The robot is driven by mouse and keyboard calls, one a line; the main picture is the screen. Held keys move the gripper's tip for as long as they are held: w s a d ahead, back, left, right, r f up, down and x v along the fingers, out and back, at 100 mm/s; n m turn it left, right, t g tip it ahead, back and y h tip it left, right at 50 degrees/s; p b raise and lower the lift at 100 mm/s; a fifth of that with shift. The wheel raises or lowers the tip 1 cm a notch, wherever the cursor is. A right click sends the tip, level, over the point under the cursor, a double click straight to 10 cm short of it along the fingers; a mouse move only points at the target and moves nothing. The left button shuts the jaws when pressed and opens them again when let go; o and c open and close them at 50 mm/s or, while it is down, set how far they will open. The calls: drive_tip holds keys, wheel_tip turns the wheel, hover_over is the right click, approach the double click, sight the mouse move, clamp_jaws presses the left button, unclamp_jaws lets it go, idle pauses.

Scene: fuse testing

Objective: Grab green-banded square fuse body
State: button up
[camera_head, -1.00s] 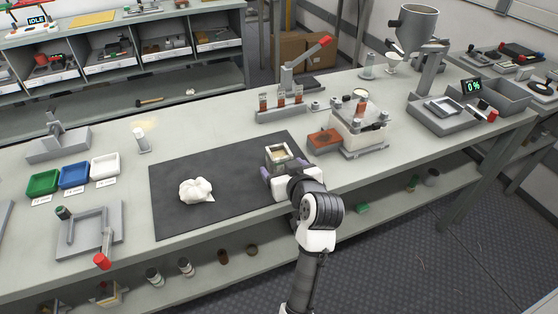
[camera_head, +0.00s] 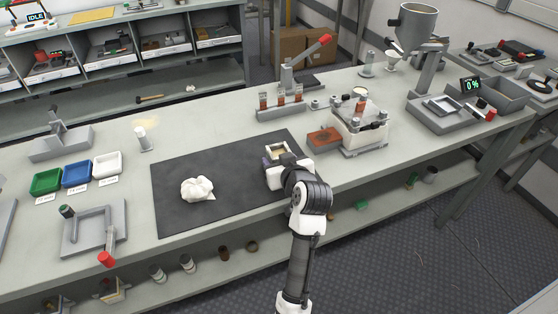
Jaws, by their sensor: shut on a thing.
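The square fuse body (camera_head: 277,149) is a small, pale, open-topped block at the right part of the dark mat (camera_head: 228,199). I cannot make out a green band on it at this size. My gripper (camera_head: 277,158) is at the fuse body and shut on it. The gripper and wrist cover its near side and lower part, so I cannot tell whether it touches the mat.
A crumpled white cloth (camera_head: 197,189) lies on the mat. Green (camera_head: 46,181), blue (camera_head: 76,175) and white (camera_head: 106,166) trays stand left. A brown block (camera_head: 324,139) and a pale-bodied device (camera_head: 358,133) stand close right. A lever press (camera_head: 290,84) stands behind.

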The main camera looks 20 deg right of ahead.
drive_tip(key=shift+r, duration=0.25)
wheel_tip(320, 180, up, 19)
drive_tip(key=b, duration=0.1)
drive_tip(key=shift+r, duration=0.2)
idle(1.6)
drive_tip(key=shift+s+r, duration=0.1)
